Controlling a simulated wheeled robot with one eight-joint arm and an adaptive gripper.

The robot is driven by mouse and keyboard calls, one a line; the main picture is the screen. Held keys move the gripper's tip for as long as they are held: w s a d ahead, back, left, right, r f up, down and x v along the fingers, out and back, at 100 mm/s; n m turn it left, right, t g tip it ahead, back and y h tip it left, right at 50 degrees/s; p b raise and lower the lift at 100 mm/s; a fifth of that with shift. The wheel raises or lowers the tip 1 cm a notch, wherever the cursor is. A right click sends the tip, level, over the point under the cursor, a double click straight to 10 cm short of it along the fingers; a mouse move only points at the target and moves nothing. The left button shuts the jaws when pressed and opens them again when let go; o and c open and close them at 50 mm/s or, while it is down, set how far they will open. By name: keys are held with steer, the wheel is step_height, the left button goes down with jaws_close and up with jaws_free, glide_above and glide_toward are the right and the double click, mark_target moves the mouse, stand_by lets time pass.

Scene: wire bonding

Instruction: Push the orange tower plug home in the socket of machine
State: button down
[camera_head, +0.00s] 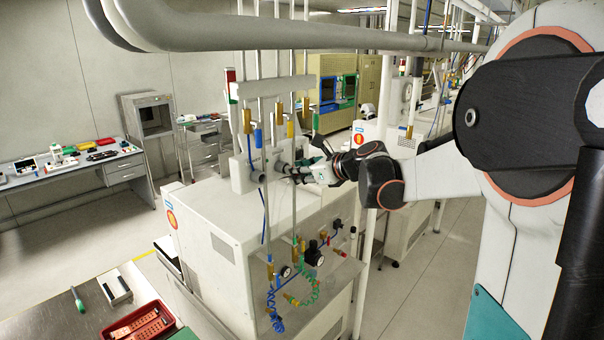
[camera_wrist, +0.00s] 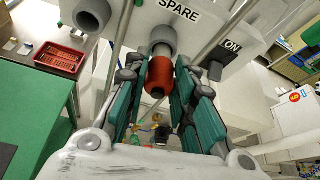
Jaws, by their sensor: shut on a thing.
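The orange plug (camera_wrist: 158,76) is between the green fingers of my gripper (camera_wrist: 161,69) in the wrist view. My gripper is shut on it. The plug's short grey front part (camera_wrist: 162,51) reaches to the mouth of a round grey socket (camera_wrist: 165,32) below the "SPARE" label. The orange body stands apart from the socket rim; I cannot tell how deep the front part sits. In the head view my gripper (camera_head: 288,170) is at the pipe panel on the white machine (camera_head: 215,215); the plug is too small to make out there.
Vertical pipes (camera_head: 293,100) stand close around my gripper. A red tray (camera_head: 138,322) lies on the bench at the lower left. The aisle floor at right is clear.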

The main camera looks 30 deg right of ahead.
steer(key=shift+w+a, duration=0.3)
steer(key=shift+w, duration=0.55)
steer(key=c, duration=1.3)
jaws_free()
steer(key=v, duration=0.7)
steer(key=shift+s+r, duration=0.15)
steer(key=shift+s, duration=0.05)
